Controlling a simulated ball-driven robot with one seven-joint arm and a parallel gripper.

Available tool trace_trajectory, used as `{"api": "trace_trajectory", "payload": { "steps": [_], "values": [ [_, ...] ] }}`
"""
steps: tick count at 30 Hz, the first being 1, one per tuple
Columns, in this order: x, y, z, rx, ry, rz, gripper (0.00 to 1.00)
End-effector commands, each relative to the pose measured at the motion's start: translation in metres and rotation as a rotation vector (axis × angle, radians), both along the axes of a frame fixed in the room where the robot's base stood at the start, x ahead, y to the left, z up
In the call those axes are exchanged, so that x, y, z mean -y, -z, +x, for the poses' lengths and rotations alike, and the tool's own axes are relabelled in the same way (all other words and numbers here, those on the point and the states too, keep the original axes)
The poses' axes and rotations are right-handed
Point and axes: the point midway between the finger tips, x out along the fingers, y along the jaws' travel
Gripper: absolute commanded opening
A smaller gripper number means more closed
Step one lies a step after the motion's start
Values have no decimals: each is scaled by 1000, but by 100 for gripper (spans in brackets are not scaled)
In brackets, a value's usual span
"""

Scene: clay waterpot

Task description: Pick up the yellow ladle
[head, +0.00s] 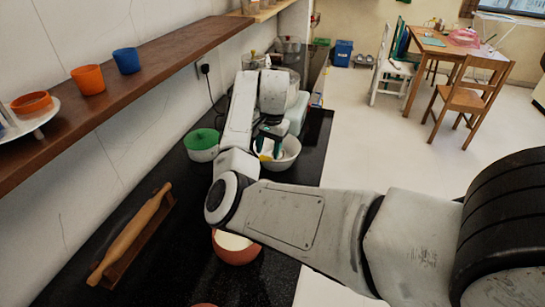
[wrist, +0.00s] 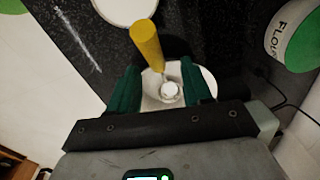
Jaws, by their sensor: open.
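The yellow ladle (wrist: 147,45) shows in the wrist view as a thick yellow handle, tilted, with its lower end in a white bowl (wrist: 209,76). The bowl also shows in the head view (head: 289,156) on the dark counter. My gripper (wrist: 161,68) is open, its two green fingers on either side of the bowl's middle. The ladle's lower end lies between them, with gaps on both sides. In the head view my gripper (head: 271,143) points down over the bowl and hides most of the ladle.
A white flour pot with a green lid (head: 202,140) stands left of the bowl. An orange bowl with white contents (head: 237,255) and a wooden rolling pin (head: 132,236) are nearer. A wooden shelf (head: 150,62) overhangs the counter. Steel pots (head: 289,46) stand behind.

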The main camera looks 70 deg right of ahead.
Motion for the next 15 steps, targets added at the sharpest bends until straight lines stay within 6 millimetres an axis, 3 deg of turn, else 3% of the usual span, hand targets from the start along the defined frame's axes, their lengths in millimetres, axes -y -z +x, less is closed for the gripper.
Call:
{"api": "trace_trajectory", "payload": {
  "steps": [7,15],
  "values": [
    [-1,35,0,-2,1,3,49],
    [-1,44,1,0,1,1,49]
  ]
}}
